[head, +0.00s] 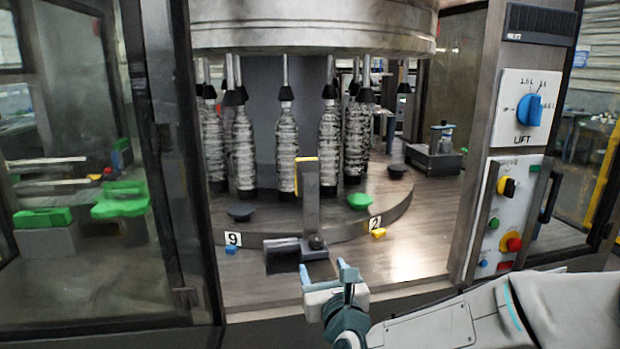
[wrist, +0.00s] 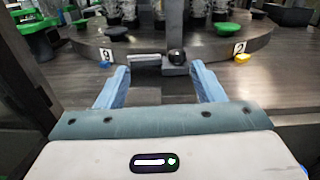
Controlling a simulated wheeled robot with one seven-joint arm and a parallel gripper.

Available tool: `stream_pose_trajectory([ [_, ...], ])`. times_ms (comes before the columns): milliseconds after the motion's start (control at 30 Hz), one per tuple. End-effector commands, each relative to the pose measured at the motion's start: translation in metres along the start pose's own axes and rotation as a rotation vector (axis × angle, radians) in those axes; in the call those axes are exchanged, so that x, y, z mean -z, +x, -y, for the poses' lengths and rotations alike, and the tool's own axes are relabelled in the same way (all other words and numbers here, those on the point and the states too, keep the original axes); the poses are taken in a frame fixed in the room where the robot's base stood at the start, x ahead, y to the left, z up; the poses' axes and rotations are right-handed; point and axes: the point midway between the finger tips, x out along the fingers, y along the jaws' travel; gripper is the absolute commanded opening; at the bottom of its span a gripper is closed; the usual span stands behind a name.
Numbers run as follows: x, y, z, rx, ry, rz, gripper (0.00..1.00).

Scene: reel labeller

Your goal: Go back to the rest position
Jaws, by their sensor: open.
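My gripper (head: 326,272) is open and empty in front of the labelling machine, over the front edge of its wooden-looking deck (head: 420,245). In the wrist view the two blue fingers of my gripper (wrist: 160,85) stand wide apart with nothing between them. Just beyond the fingertips is a dark metal bracket with an upright post (head: 311,205). The fingers look apart from it, though the exact gap is hard to judge. My arm reaches in from the lower right in the head view.
Several wrapped bottles (head: 286,150) hang in a ring under a round metal head (head: 310,25). Number plates 9 (head: 233,239) and 2 (head: 375,222) mark the round platform. A control panel (head: 507,215) stands at right, and a glass door (head: 90,180) at left.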

Motion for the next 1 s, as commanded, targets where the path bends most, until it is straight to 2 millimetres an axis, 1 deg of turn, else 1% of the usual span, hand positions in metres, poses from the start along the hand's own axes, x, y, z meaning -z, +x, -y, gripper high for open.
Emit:
stream_pose_trajectory([
  [33,0.007,0.001,-0.004,-0.014,-0.049,-0.025,0.62],
  [267,0.043,0.003,-0.011,-0.077,-0.281,-0.142,0.62],
  [367,0.059,0.002,-0.016,-0.121,-0.406,-0.198,0.62],
  [567,0.098,-0.005,-0.023,-0.245,-0.726,-0.327,0.62],
  [667,0.119,-0.015,-0.021,-0.345,-0.956,-0.409,0.62],
  [700,0.127,-0.020,-0.019,-0.394,-1.061,-0.443,0.62],
  [800,0.141,-0.036,-0.010,-0.526,-1.318,-0.519,0.62],
  [900,0.146,-0.054,0.003,-0.667,-1.551,-0.578,0.62],
  [1000,0.143,-0.075,0.016,-0.816,-1.760,-0.617,0.62],
])
